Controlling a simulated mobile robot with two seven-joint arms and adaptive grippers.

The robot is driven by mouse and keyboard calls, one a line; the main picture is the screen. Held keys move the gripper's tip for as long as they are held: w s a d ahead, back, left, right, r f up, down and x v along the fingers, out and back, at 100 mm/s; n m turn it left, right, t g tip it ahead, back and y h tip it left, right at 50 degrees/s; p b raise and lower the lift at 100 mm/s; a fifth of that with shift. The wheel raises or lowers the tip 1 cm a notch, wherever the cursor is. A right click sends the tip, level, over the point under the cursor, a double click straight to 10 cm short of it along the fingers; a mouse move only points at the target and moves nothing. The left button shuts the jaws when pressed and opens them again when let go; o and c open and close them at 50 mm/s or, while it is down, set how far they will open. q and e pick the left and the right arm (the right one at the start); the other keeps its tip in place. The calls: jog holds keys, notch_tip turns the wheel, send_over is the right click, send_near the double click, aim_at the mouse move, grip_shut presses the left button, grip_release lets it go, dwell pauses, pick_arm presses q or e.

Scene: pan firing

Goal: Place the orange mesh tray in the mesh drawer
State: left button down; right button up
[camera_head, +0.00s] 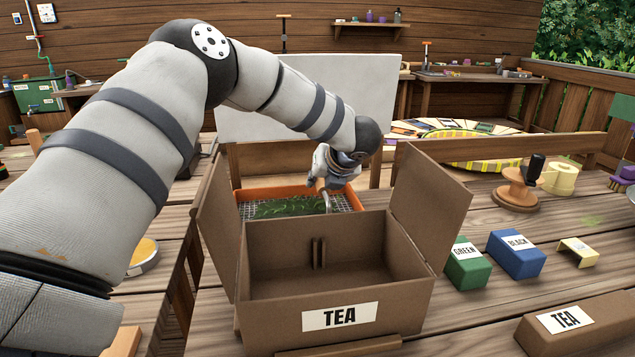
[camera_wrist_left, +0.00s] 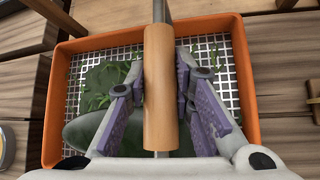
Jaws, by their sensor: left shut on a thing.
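The orange mesh tray (camera_head: 352,198) lies behind the open tea box, with green leaves (camera_head: 283,207) on its wire mesh. The orange rim also shows in the left wrist view (camera_wrist_left: 246,85), around the white mesh and leaves. My left gripper (camera_head: 325,180) is over the tray. In the left wrist view its purple-padded fingers (camera_wrist_left: 161,95) are shut on a wooden handle (camera_wrist_left: 160,70) with a metal rod through it. I cannot tell whether this handle is joined to the tray. I cannot make out the mesh drawer. My right gripper is not in view.
The open cardboard tea box (camera_head: 340,290) stands in front of the tray, its flaps raised. To its right are a green block (camera_head: 470,270), a blue block (camera_head: 518,260) and a wooden stamp (camera_head: 520,185). A long tea box (camera_head: 570,325) lies at the front right.

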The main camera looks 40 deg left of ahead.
pick_arm(q)
jog(key=shift+w+d+r, duration=0.1)
jog(key=shift+w+d, duration=0.05)
jog(key=shift+w, duration=0.1)
jog(key=c, duration=1.5)
grip_release()
jog(key=shift+c, duration=0.2)
jog(key=shift+o, duration=0.7)
jog(key=shift+s, duration=0.1)
jog(key=shift+r, duration=0.1)
